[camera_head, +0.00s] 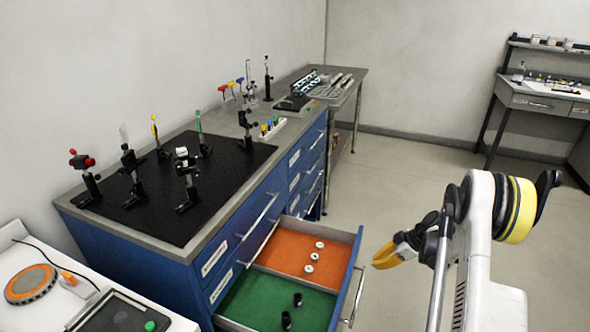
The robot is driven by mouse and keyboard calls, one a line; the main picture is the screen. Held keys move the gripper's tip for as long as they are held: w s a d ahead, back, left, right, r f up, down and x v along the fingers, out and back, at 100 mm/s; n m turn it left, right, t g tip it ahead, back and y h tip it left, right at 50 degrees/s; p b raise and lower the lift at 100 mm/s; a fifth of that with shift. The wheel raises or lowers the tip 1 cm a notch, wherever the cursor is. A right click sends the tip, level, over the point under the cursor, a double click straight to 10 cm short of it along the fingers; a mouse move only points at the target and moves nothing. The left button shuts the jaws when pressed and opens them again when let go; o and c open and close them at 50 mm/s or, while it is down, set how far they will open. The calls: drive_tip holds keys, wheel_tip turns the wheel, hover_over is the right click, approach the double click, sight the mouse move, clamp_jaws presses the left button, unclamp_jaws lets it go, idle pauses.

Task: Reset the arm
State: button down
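My arm (478,230) shows at the right, white with a yellow band. My gripper (384,257), black with yellow-orange fingers, points left and hangs in the air just right of the open drawer. Nothing is visible between its fingers. The fingers are small and seen from the side, so I cannot tell how far apart they are.
The blue bench's open drawer (357,262) has an orange section with several white rings and a green section with black cylinders. A black breadboard (235,190) carries optical mounts. A white table (170,322) stands at lower left. The floor (400,165) behind my arm is clear.

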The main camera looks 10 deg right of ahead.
drive_tip(key=s+a+r+m+h, duration=0.25)
drive_tip(key=a+r, duration=0.45)
drive_tip(key=r, duration=0.5)
drive_tip(key=s+a+r+m+h, duration=0.1)
drive_tip(key=a+r+m, duration=0.2)
drive_tip(key=a+r, duration=0.65)
drive_tip(key=s+a+r+m+t, duration=0.1)
drive_tip(key=s+a+r, duration=0.2)
drive_tip(key=s, duration=0.4)
drive_tip(key=s+a+r+m+t+h, duration=0.1)
drive_tip(key=s+a+r+m, duration=0.1)
drive_tip(key=s, duration=0.5)
drive_tip(key=s+a+r+m+t+h, duration=0.1)
drive_tip(key=s+a+r+m, duration=0.1)
drive_tip(key=s+a+r, duration=0.2)
drive_tip(key=s+r, duration=0.1)
drive_tip(key=s, duration=0.2)
drive_tip(key=shift+s+a, duration=0.2)
drive_tip(key=shift+a, duration=0.05)
